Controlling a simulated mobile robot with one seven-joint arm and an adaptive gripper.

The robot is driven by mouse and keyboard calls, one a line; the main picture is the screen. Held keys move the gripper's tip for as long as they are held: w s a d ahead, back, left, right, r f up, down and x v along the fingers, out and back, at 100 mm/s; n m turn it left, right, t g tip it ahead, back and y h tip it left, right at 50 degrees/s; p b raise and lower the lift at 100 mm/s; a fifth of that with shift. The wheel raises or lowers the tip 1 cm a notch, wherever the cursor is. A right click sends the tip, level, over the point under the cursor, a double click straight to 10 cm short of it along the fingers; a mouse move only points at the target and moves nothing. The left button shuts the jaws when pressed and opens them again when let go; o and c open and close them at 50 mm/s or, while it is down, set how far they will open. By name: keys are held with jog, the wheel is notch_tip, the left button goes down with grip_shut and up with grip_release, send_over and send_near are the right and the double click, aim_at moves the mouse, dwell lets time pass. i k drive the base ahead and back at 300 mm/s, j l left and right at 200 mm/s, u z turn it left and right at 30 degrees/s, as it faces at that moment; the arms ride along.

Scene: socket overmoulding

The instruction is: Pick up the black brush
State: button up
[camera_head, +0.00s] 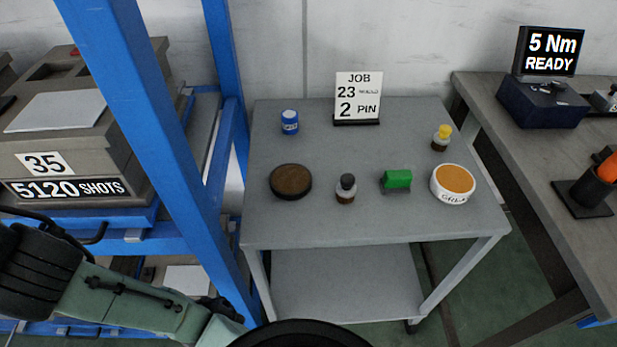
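A small upright item with a black knob top, a pale middle and a brown lower part, which looks like the black brush (346,189), stands near the front middle of the grey table (330,222). A similar item with a yellow top (441,137) stands at the back right of the table. My arm comes in at the lower left, below and left of the table. Its fingers do not show, so my gripper is not in view.
Left of the black-topped item is a round black dish with a brown top (291,181). To its right are a green block (396,180) and a white tub with orange contents (453,184). Behind stand a blue can (290,122) and a job sign (358,98). A blue post (165,140) rises at left.

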aim_at(346, 189)
jog(key=l+z, duration=0.1)
jog(key=z, duration=0.2)
jog(key=l+u, duration=0.3)
jog(key=l, duration=0.15)
jog(key=k+l+u, duration=0.1)
jog(key=l+u, duration=0.15)
jog(key=l, duration=0.2)
jog(key=k+l+u, duration=0.1)
jog(key=l+u, duration=0.2)
jog(key=l, duration=0.2)
